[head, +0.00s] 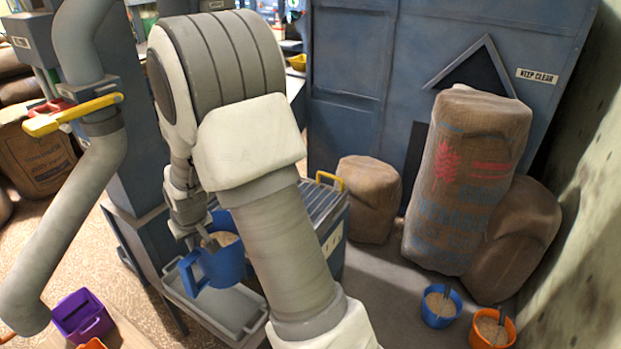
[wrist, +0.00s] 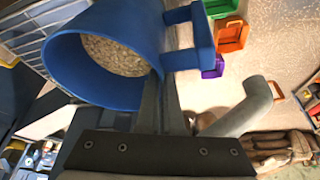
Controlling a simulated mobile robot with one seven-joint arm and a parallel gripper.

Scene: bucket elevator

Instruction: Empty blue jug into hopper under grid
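The blue jug (head: 225,266) hangs in my gripper (head: 212,242), in front of the near left side of the barred grid (head: 316,203). Most of the grid and the hopper beneath are hidden by my arm. In the wrist view the jug (wrist: 62,62) shows pale grain inside, below its rim. In the head view the jug looks roughly upright.
A grey tray (head: 252,312) lies below the jug. A yellow handle (head: 330,181) stands at the grid's far end. A purple bin (head: 84,317) is at lower left, by a grey pipe (head: 75,220). Filled blue (head: 440,309) and orange (head: 490,330) buckets and sacks (head: 465,190) stand right.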

